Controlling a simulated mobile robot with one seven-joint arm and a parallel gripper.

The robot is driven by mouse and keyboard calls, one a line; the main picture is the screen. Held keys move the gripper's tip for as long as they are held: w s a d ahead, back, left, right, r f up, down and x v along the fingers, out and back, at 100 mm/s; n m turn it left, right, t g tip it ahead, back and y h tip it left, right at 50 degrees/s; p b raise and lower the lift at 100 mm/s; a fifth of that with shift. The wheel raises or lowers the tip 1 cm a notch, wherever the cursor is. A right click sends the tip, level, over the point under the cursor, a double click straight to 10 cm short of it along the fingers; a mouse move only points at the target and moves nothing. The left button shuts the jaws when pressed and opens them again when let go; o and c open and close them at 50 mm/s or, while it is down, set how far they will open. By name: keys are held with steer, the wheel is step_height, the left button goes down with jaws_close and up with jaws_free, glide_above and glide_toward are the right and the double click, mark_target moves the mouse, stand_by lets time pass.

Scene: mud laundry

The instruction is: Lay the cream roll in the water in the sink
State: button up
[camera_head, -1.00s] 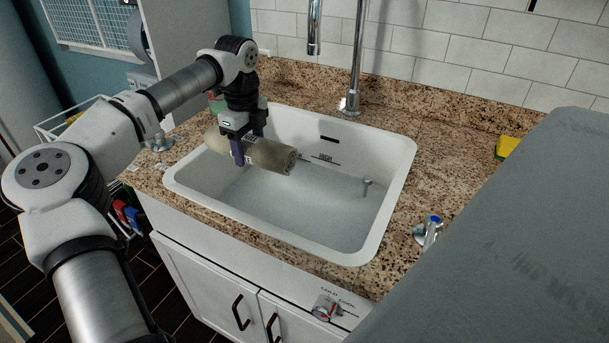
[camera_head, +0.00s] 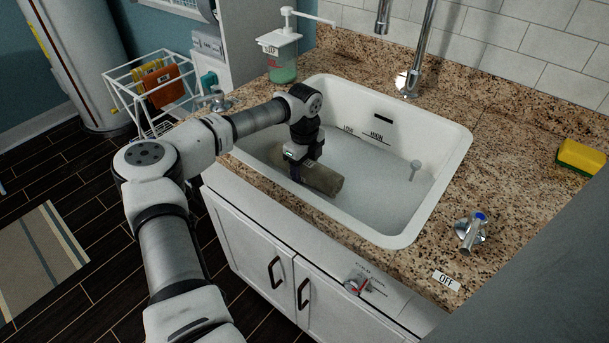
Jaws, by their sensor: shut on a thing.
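The cream roll (camera_head: 325,180) looks greyish beige and lies tilted inside the white sink (camera_head: 455,165), in its left front part. My gripper (camera_head: 299,170) reaches down into the basin and is shut on the roll near its left end. The roll's right end is free. Pale, clear water (camera_head: 378,190) seems to fill the lower basin, below the LOW and HIGH marks on the back wall. I cannot tell whether the roll's underside touches the water. My gripper hides part of the roll's left side.
The faucet (camera_head: 408,82) rises behind the sink. A soap dispenser (camera_head: 283,58) stands at the back left, with a tap (camera_head: 218,99) near it. Another tap (camera_head: 470,232) and a yellow sponge (camera_head: 582,156) are on the right counter.

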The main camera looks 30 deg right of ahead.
mark_target(304, 177)
steer(key=shift+f+p, duration=0.3)
steer(key=shift+f, duration=1.55)
steer(key=shift+f, duration=0.15)
steer(key=o, duration=1.2)
step_height(304, 177, up, 11)
steer(key=b, duration=0.2)
steer(key=shift+b, duration=0.4)
steer(key=shift+r, duration=0.65)
